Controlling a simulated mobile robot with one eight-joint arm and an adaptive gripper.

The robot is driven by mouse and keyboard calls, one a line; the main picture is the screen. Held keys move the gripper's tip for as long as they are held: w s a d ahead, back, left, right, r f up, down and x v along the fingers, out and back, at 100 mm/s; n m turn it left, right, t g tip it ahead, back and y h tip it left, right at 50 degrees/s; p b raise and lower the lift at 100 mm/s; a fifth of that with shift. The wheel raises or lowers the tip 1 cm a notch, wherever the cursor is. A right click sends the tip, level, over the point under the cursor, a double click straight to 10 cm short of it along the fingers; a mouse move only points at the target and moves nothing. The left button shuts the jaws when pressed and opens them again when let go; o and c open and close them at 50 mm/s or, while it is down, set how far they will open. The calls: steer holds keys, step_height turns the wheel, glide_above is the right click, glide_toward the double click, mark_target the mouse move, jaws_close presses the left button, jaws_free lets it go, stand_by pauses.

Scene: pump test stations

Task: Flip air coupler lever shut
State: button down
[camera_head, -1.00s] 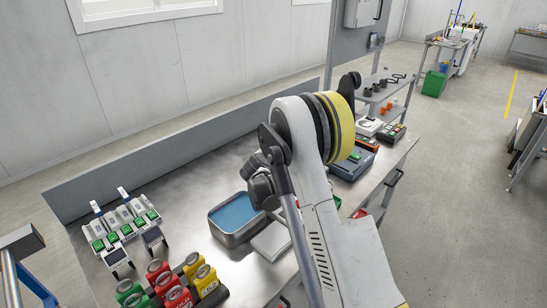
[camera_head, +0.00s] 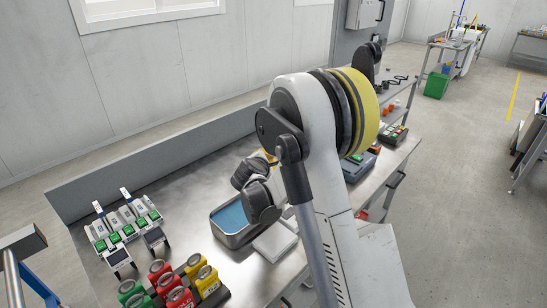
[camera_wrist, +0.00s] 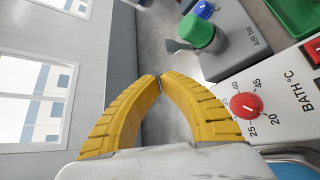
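In the wrist view, a grey box (camera_wrist: 238,50) is marked "AIR" with partly legible lettering. A green cylindrical fitting (camera_wrist: 198,32) stands on it. A flat grey lever-like piece (camera_wrist: 179,45) sticks out to the left from the fitting's base. A blue knob (camera_wrist: 204,9) is farther up. My gripper (camera_wrist: 159,77) has two yellow ribbed fingers whose tips meet, with nothing visible between them. The tips appear below and left of the lever in the picture, apart from it. I cannot pick out the coupler in the head view, where my arm covers part of the bench.
A white panel marked "BATH °C" with a red knob (camera_wrist: 246,105) and a red switch (camera_wrist: 313,50) is right of my gripper. A green tray (camera_wrist: 298,14) is at the top right. In the head view, a blue-filled metal tray (camera_head: 231,216) stands on the bench near red and yellow canisters (camera_head: 207,281).

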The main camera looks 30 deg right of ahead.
steer(key=shift+v, duration=1.7)
steer(key=s+a+r+m+g+y, duration=0.1)
steer(key=s+a+r+m+y, duration=0.15)
steer(key=s+r+m, duration=0.4)
steer(key=s+a+r+m+g+y, duration=0.1)
steer(key=s+a+r+m+y, duration=0.15)
steer(key=s, duration=0.75)
steer(key=s+a+m+y, duration=0.1)
steer(key=s+a+m, duration=0.3)
steer(key=s, duration=0.4)
steer(key=s+a+m+y, duration=0.2)
steer(key=s+a+m, duration=0.2)
steer(key=s, duration=0.5)
steer(key=shift+a+f+g, duration=0.4)
steer(key=shift+s, duration=0.1)
